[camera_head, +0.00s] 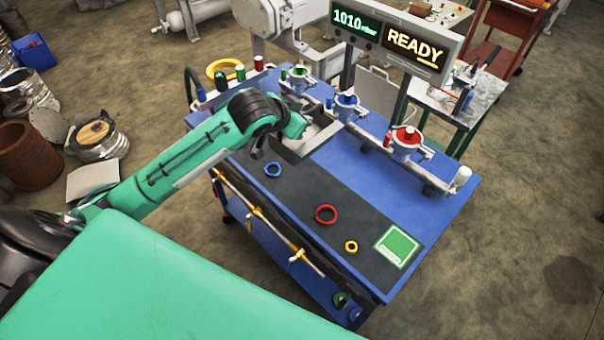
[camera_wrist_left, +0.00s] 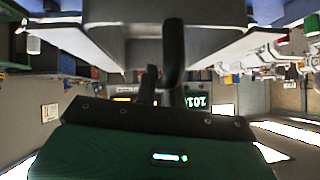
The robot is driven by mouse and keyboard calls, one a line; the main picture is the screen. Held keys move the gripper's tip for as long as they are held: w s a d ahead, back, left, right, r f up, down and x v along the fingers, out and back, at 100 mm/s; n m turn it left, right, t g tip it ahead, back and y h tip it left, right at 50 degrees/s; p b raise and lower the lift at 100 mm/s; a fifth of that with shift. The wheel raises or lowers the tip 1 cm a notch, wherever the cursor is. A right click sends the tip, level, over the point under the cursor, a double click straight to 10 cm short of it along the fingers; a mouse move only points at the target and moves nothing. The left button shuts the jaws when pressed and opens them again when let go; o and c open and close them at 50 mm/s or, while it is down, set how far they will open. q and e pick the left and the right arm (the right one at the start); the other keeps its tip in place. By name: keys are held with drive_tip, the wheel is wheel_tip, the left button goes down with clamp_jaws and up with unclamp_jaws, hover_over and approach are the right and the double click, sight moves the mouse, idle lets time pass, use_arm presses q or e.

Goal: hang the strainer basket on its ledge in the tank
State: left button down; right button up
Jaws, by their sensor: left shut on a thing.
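My left gripper (camera_head: 301,126) reaches in over the far left part of the blue bench. Its dark fingers also show in the left wrist view (camera_wrist_left: 164,68). It is shut on a grey metal box-shaped piece (camera_head: 306,145), whose grey wall and pale side flanges fill the top of the left wrist view (camera_wrist_left: 128,22). I cannot tell from its form that this piece is the strainer basket, or whether it touches the bench. I cannot make out a tank or its ledge. My right gripper is not in view.
The blue bench (camera_head: 450,200) carries a dark mat (camera_head: 340,183) with blue, red and yellow rings and a green card (camera_head: 397,246). Behind stand several valve fittings (camera_head: 407,140) and a READY display (camera_head: 400,45).

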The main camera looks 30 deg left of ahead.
use_arm(q)
drive_tip(key=shift+s+f+p, duration=0.1)
drive_tip(key=shift+f+p, duration=1.4)
drive_tip(key=shift+f, duration=7.7)
drive_tip(key=shift+f, duration=0.1)
drive_tip(key=c, duration=1.5)
unclamp_jaws()
